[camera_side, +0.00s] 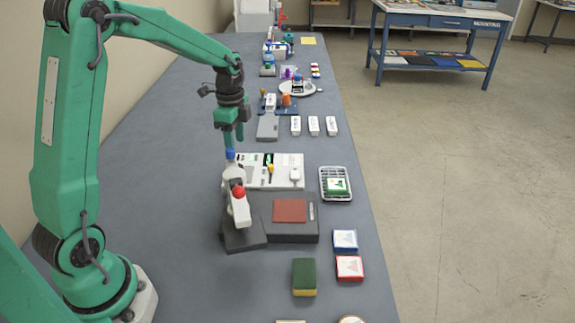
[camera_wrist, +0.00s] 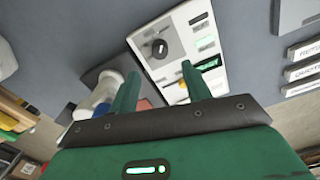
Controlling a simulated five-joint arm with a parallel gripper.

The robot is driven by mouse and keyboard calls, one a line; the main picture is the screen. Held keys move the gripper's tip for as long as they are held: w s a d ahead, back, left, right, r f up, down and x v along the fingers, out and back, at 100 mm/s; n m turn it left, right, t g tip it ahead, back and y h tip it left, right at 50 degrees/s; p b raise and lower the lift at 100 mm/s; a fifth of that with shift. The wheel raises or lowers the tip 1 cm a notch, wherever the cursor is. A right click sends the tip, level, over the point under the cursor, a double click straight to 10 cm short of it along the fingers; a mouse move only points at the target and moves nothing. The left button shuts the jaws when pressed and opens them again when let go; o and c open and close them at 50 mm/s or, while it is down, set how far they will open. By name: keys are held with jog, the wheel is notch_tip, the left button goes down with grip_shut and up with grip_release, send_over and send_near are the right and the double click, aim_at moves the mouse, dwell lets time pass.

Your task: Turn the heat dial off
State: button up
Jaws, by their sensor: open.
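The heat dial (camera_wrist: 159,48) appears to be the dark round knob with a light mark, on a white panel (camera_wrist: 207,28) in the wrist view. I cannot read its setting. The panel also shows in the side view (camera_side: 285,160), where I cannot make out the dial. My gripper (camera_wrist: 159,78) is open and empty, its two green fingers apart. In the wrist view the dial shows beyond the fingertips, with no finger touching it. In the side view my gripper (camera_side: 232,140) hangs near the panel's left end, above the table.
A white press with a red knob (camera_side: 238,193) stands on a dark base just in front of the panel. A tray with a green card (camera_side: 337,185) is at right. White blocks (camera_side: 314,125) lie behind. The table's left side is clear.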

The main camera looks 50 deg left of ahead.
jog(key=shift+f, duration=0.1)
jog(key=shift+f, duration=3.8)
jog(key=shift+c, duration=0.5)
jog(key=c, duration=0.9)
